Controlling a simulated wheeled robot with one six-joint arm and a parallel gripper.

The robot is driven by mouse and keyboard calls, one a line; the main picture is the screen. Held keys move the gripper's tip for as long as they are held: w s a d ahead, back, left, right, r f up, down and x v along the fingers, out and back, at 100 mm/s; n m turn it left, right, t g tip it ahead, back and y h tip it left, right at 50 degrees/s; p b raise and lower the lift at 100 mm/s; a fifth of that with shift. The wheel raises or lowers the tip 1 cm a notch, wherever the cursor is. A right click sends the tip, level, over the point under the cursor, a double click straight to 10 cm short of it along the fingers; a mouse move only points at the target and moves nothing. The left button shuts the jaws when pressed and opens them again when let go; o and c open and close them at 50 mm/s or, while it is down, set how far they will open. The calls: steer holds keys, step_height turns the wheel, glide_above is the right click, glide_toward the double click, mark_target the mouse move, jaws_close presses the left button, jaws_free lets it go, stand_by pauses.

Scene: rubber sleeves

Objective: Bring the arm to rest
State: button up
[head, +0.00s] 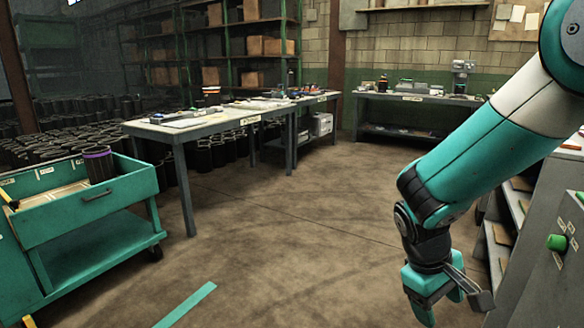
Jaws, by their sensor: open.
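My arm reaches in from the right edge of the head view and bends downward at its wrist. My gripper (452,306) hangs at the lower right, pointing down over the bare floor. Its jaws are apart and I see nothing between them. The fingertips are close to the bottom of the view.
A green cart (80,205) holding a black sleeve with a purple band (99,164) stands at the left. A grey workbench (200,128) and a back bench (415,97) stand beyond. A grey cabinet with a green knob (557,242) is close right of my gripper. The middle floor is clear.

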steer(key=s+a+r+n+t+y, duration=0.1)
steer(key=s+a+r+y, duration=0.35)
steer(key=s+r, duration=0.35)
steer(key=s+a+r+n+y, duration=0.1)
steer(key=s+a+r+y, duration=0.2)
steer(key=s+a+r, duration=0.45)
step_height(320, 180, up, 15)
steer(key=s+d+p, duration=0.1)
steer(key=s+p, duration=0.1)
steer(key=p, duration=1.5)
steer(key=shift+r, duration=0.2)
steer(key=shift+y, duration=0.25)
